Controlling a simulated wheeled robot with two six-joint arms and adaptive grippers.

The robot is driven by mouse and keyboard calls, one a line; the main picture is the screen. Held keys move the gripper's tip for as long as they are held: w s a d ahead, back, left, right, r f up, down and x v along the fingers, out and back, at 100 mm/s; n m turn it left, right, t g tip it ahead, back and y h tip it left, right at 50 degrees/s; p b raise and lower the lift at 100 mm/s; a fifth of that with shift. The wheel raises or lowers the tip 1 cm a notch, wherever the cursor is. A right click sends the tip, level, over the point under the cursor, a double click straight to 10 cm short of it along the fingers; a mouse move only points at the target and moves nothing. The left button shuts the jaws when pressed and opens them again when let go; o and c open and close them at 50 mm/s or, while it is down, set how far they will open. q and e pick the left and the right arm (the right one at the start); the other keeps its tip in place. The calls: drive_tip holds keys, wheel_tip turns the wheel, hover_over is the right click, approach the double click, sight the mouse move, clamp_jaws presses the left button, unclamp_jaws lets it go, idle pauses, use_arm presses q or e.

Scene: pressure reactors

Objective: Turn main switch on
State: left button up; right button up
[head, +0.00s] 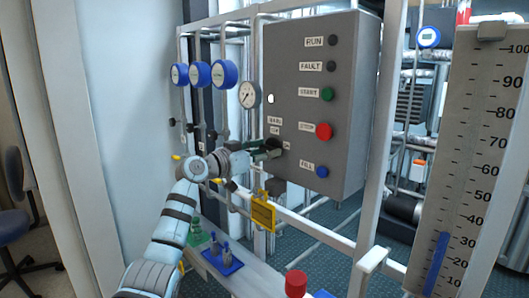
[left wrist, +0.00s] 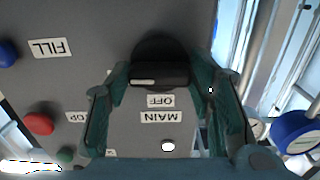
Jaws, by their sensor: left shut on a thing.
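The main switch is a black rotary knob (left wrist: 165,50) on the front of the grey control box (head: 340,50). The left wrist view shows it with a pale mark on its handle and upside-down labels reading OFF and MAIN. My left gripper (head: 271,149) reaches the lower left of the box. Its two green fingers are on either side of the knob handle in the left wrist view (left wrist: 160,77), shut on it. In the head view the fingers partly hide the knob. My right gripper is not in view.
Dark RUN (head: 332,40) and FAULT (head: 331,66) lamps, a green START button (head: 327,94), a red STOP button (head: 324,131) and a blue FILL button (head: 322,172) share the panel. Gauges (head: 247,94) and pipes stand left. A yellow tag (head: 263,214) hangs below.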

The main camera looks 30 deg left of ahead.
use_arm(q)
drive_tip(key=o, duration=1.2)
drive_tip(key=shift+c, duration=0.2)
drive_tip(key=v, duration=1.2)
